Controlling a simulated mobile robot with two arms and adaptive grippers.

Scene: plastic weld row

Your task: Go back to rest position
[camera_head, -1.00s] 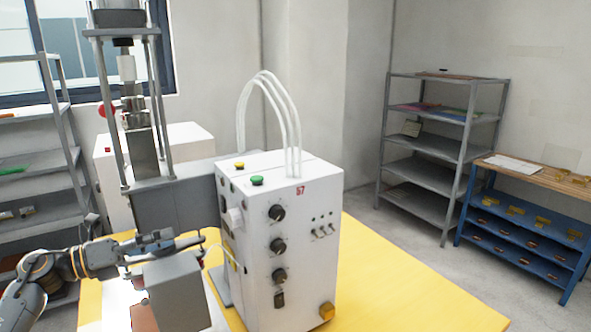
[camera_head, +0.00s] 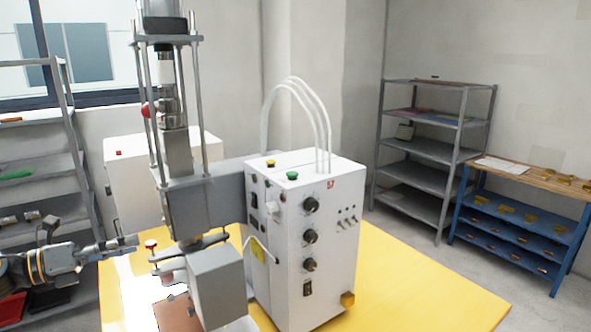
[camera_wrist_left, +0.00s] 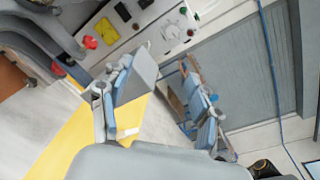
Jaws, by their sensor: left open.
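My left gripper (camera_head: 122,246) comes in from the left in the head view, just left of the welding machine's lower fixture. In the left wrist view its two fingers (camera_wrist_left: 160,95) are apart with nothing between them. The welding machine has a white control box (camera_head: 308,240) with dials and a green button, a grey press column (camera_head: 186,205) and a grey block (camera_head: 217,285) below it. The control box also shows in the left wrist view (camera_wrist_left: 140,22). My right gripper is in no view.
The machine stands on a yellow table (camera_head: 420,285). A grey shelf (camera_head: 437,150) and a blue workbench (camera_head: 515,240) stand at the back right. Another grey shelf (camera_head: 50,160) is at the left, behind my left arm. The table's right side is clear.

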